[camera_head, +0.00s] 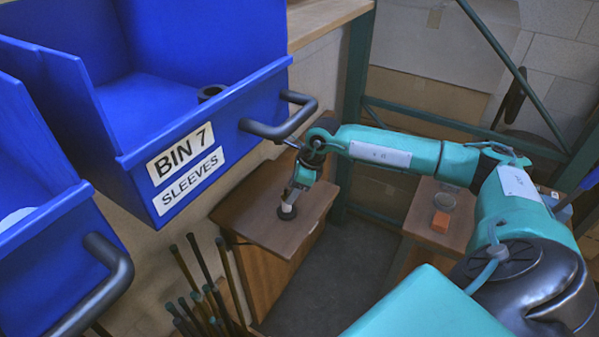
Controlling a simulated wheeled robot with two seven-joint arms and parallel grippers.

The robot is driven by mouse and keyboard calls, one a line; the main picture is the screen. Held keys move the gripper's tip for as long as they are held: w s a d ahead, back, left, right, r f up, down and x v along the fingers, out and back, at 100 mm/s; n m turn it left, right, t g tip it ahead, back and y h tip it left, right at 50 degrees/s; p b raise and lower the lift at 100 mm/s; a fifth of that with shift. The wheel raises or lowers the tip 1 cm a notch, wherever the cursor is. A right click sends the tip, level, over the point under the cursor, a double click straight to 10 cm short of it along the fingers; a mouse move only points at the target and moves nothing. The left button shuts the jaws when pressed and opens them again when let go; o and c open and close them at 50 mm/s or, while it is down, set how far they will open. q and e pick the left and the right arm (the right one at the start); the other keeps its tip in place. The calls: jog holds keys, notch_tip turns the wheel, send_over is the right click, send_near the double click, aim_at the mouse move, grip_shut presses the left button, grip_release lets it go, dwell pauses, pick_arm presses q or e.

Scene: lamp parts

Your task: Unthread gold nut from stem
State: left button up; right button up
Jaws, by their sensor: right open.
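My right gripper (297,188) reaches down over a small brown wooden table (255,222), its arm coming in from the right. Between or just below its fingers is a short pale upright piece (287,211) on a round dark base (290,218); this may be the stem, but it is too small to be sure. I cannot make out a gold nut. The fingers hide part of the piece's top. My left gripper is not in view.
A blue bin (200,140) labelled "BIN 7 SLEEVES" with a dark handle (280,120) hangs close above the table. Several thin rods (205,275) stand at the table's left. A second table at right holds an orange block (440,221) and a clear cup (445,202).

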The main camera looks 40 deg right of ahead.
jog(key=shift+w+a+f, duration=0.1)
jog(key=shift+a+f, duration=0.05)
jog(key=shift+f, duration=0.35)
grip_shut()
jog(key=shift+r+p, duration=0.3)
jog(key=shift+r, duration=0.55)
dwell(0.4)
jog(key=shift+r+p, duration=0.75)
jog(key=shift+r, duration=1.5)
jog(key=shift+r+p, duration=0.6)
jog(key=shift+r, duration=1.4)
